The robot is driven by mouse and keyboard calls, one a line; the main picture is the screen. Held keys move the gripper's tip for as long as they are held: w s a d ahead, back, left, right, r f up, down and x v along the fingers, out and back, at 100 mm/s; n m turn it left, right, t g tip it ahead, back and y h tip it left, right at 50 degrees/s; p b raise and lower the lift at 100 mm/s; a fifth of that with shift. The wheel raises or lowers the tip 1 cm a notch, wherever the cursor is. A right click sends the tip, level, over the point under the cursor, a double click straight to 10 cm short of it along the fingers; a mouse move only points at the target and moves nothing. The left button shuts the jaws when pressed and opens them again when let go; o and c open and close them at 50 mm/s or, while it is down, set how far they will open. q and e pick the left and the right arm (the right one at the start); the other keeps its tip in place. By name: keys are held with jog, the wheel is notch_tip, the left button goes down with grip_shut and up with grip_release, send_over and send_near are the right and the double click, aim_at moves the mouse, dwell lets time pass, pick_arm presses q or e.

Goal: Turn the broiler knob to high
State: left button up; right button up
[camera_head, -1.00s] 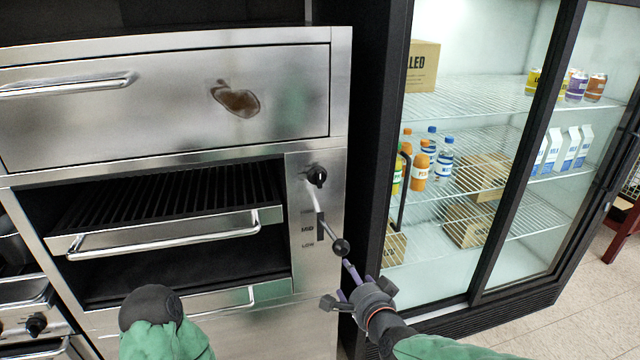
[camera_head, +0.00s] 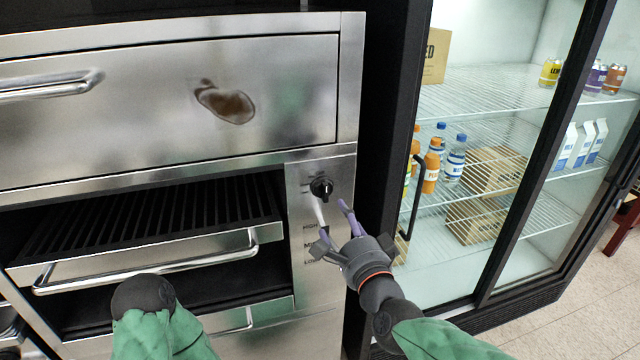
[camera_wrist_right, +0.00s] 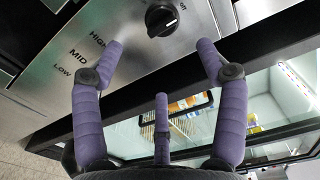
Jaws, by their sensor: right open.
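The black round knob (camera_head: 321,187) sits on the steel control panel of the broiler, above the labels HIGH, MID and LOW. My right gripper (camera_head: 334,222) is open, just below the knob in the head view, in front of the panel. In the wrist view its purple fingers (camera_wrist_right: 161,52) are spread and apart from the knob, with nothing between them. The ball-ended lever seen earlier beside the labels is not visible now. My left gripper is out of view.
The broiler's grill rack with its bar handle (camera_head: 150,268) is left of the panel. A closed steel drawer (camera_head: 150,110) with a brown stain is above. A glass-door fridge (camera_head: 480,250) with bottles, cans and boxes stands close on the right.

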aim_at(327, 195)
jog(key=shift+b+x, duration=0.7)
jog(key=shift+x, duration=4.75)
jog(key=shift+r, duration=0.1)
jog(key=c, duration=1.2)
